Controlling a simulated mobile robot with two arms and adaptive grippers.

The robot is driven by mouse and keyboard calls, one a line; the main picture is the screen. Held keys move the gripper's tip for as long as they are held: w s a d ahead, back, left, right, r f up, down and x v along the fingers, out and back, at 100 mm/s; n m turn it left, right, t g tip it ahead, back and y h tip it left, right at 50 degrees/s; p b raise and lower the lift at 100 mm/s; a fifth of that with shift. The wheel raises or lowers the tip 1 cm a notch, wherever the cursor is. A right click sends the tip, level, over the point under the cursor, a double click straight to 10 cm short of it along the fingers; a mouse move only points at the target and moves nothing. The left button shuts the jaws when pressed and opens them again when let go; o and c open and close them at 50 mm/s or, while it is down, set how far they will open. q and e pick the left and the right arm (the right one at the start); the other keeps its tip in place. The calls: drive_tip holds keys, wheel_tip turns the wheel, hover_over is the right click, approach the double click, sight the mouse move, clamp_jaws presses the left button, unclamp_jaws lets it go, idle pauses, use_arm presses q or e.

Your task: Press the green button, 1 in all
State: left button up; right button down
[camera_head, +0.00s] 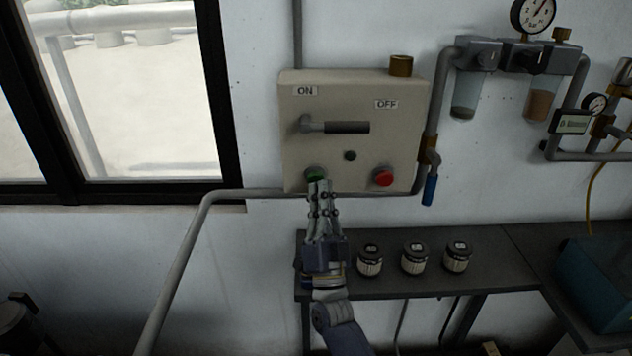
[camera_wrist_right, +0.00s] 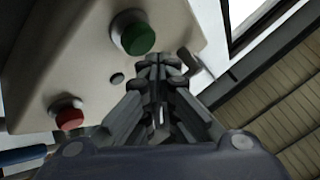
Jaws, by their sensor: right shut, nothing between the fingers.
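The green button (camera_head: 316,173) sits at the lower left of the cream control box (camera_head: 330,100) on the wall. My right gripper (camera_head: 319,187) is shut and empty, with its fingertips just below the green button and partly over its lower edge in the head view. In the right wrist view the green button (camera_wrist_right: 138,37) shows large and uncovered, above and left of the shut fingertips (camera_wrist_right: 160,64). I cannot tell for sure whether the fingertips touch the box. My left gripper is not in view.
A red button (camera_head: 384,176) is at the box's lower right, with a lever handle (camera_head: 345,127) above. A dark shelf (camera_head: 400,284) below carries three labelled jars (camera_head: 414,258). A grey pipe (camera_head: 195,225) runs left; a blue-handled valve (camera_head: 429,188) hangs right.

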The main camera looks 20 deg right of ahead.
drive_tip(key=shift+w, duration=0.15)
drive_tip(key=shift+w+d, duration=0.15)
drive_tip(key=shift+w, duration=0.1)
drive_tip(key=shift+w+d+b, duration=0.15)
drive_tip(key=shift+w+b, duration=0.35)
drive_tip(key=shift+b, duration=0.05)
idle(0.6)
drive_tip(key=shift+s, duration=0.1)
drive_tip(key=shift+s+a+p, duration=0.3)
drive_tip(key=shift+s+p, duration=0.15)
drive_tip(key=shift+s, duration=0.4)
drive_tip(key=s+p, duration=0.1)
drive_tip(key=s, duration=0.1)
drive_tip(key=s+a+p, duration=0.1)
drive_tip(key=s, duration=0.1)
drive_tip(key=shift+s+a, duration=0.2)
drive_tip(key=shift+s, duration=0.2)
